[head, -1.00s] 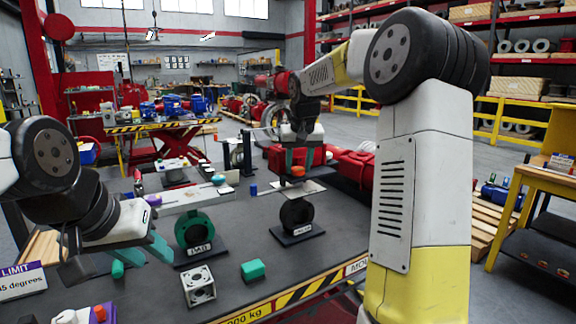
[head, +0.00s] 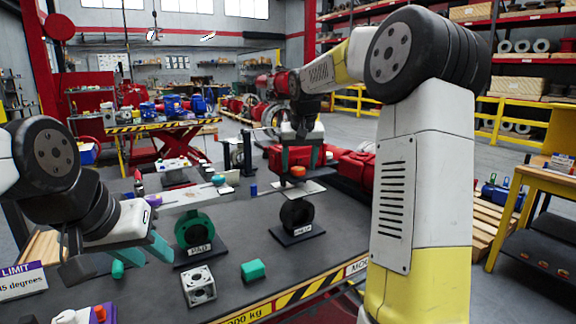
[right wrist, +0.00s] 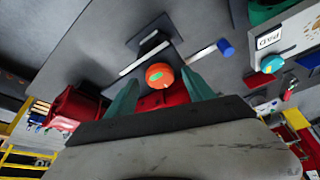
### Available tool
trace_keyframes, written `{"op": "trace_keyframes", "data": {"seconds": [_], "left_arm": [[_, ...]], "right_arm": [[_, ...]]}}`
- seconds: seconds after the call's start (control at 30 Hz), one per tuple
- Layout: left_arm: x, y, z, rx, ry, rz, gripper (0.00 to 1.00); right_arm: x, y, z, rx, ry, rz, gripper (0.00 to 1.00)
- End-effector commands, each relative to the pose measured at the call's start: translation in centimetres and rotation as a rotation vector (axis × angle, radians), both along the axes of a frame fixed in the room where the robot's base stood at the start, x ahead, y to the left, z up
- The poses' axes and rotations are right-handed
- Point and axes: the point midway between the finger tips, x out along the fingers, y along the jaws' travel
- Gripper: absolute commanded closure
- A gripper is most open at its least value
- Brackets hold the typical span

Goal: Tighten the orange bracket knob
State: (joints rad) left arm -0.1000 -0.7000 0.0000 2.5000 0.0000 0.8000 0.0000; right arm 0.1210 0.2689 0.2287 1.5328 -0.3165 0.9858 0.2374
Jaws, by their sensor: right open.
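The orange knob (head: 298,171) sits above a flat pale plate (head: 309,189) over the black ring stand at mid-table. In the right wrist view the round orange knob (right wrist: 160,75) shows a small green mark on its face. My right gripper (head: 302,162) points down over the knob. Its green fingers (right wrist: 160,92) stand apart, one on each side of the knob; I cannot tell if either touches it. My left gripper (head: 138,257) hangs over the near left of the table, its teal fingers apart with nothing visible between them.
A black ring stand (head: 297,232) with a label and a green ring stand (head: 197,249) stand mid-table. Red equipment (head: 352,166) is behind the right gripper.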

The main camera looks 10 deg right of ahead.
Motion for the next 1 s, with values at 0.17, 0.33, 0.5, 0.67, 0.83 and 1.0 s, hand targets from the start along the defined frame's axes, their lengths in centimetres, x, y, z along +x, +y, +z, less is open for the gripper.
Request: {"op": "trace_keyframes", "data": {"seconds": [0.17,0.33,0.5,0.67,0.83,1.0], "left_arm": [[0.0,0.0,0.0,0.000,0.000,0.000,0.64],[0.0,0.0,0.0,0.000,0.000,0.000,0.64],[0.0,0.0,0.0,0.000,0.000,0.000,0.64],[0.0,0.0,0.0,0.000,0.000,0.000,0.64],[0.0,0.0,0.0,0.000,0.000,0.000,0.64],[0.0,0.0,0.0,0.000,0.000,0.000,0.64]], "right_arm": [[-1.0,0.1,2.9,0.001,-0.007,-0.001,0.38],[-2.1,0.1,5.4,0.000,-0.005,0.000,0.38],[-2.6,0.2,6.5,0.000,-0.003,0.000,0.38],[-2.7,0.2,6.7,0.000,-0.001,0.000,0.38],[-2.8,0.2,6.7,0.001,-0.002,0.000,0.38],[-5.8,0.7,7.2,0.001,-0.017,0.020,0.38]]}}
